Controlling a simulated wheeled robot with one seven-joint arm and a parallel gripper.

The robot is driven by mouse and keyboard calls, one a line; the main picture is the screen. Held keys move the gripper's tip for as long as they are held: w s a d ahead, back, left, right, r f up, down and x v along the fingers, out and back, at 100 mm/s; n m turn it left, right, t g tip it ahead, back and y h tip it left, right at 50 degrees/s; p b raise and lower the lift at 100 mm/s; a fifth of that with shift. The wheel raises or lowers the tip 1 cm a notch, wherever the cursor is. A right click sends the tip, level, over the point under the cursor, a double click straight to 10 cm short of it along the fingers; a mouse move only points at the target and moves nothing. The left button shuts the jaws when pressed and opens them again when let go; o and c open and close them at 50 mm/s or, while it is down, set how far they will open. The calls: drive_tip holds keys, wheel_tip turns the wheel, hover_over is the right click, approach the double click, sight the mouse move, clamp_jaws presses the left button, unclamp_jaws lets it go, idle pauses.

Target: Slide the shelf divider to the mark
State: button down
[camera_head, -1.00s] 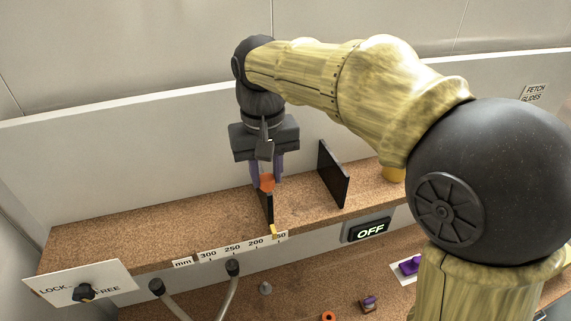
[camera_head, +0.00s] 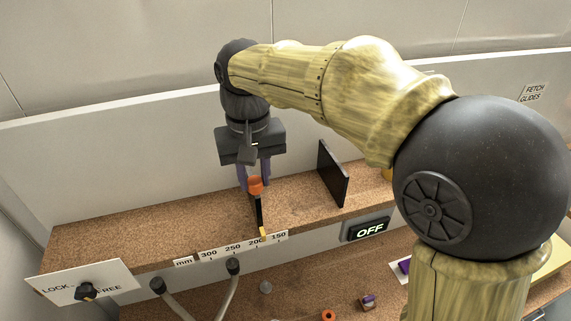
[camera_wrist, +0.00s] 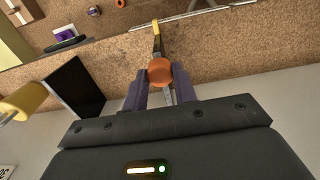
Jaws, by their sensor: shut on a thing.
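The shelf divider (camera_head: 258,213) is a thin dark upright panel with an orange knob (camera_head: 255,186) on top and a yellow pointer (camera_head: 264,232) at its front foot. My gripper (camera_head: 254,180) has its purple fingers shut on the orange knob; the wrist view shows the knob (camera_wrist: 160,71) between the fingertips. I cannot make out a separate target mark.
A second black panel (camera_head: 332,175) stands to the right on the cork shelf (camera_head: 130,232). A LOCK/FREE plate (camera_head: 60,286) with a black knob is at front left. An OFF sign (camera_head: 369,230) is on the shelf front. The shelf left of the divider is clear.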

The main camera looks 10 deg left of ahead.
drive_tip(key=s+a+p, duration=0.4)
drive_tip(key=s+a, duration=0.2)
drive_tip(key=a, duration=0.3)
drive_tip(key=shift+a, duration=0.4)
idle(3.4)
drive_tip(key=c, duration=0.8)
unclamp_jaws()
wheel_tip(320, 180, up, 6)
drive_tip(key=p, duration=0.6)
